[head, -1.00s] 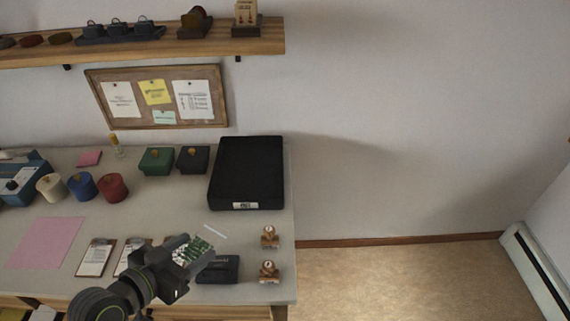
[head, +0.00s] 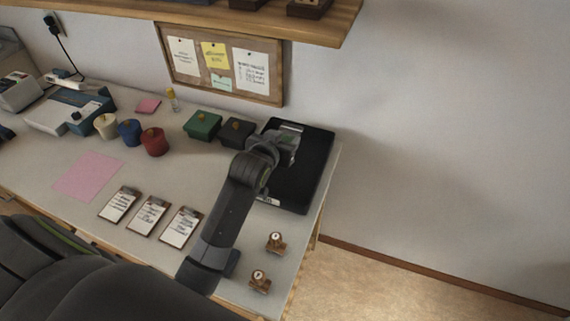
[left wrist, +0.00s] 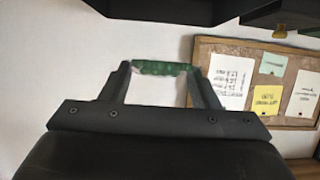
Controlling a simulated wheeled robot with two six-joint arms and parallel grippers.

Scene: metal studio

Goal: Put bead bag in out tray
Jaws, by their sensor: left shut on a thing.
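The out tray (head: 312,172) is a black, shallow box at the right end of the bench in the head view, with a white label on its front. My left gripper (head: 287,140) is over the tray's back left part, and the arm hides some of the tray. In the left wrist view my left gripper (left wrist: 164,72) is shut on the bead bag (left wrist: 160,68), whose green beads show as a strip between the fingertips. In the head view only a little of the bag can be made out at the gripper. My right gripper is not in view.
Green (head: 202,125) and black (head: 236,133) lidded boxes stand just left of the tray. Three clipboards (head: 149,216) lie along the bench's front. Two small wooden stands (head: 275,243) are near its right edge. A wall shelf (head: 300,22) hangs above.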

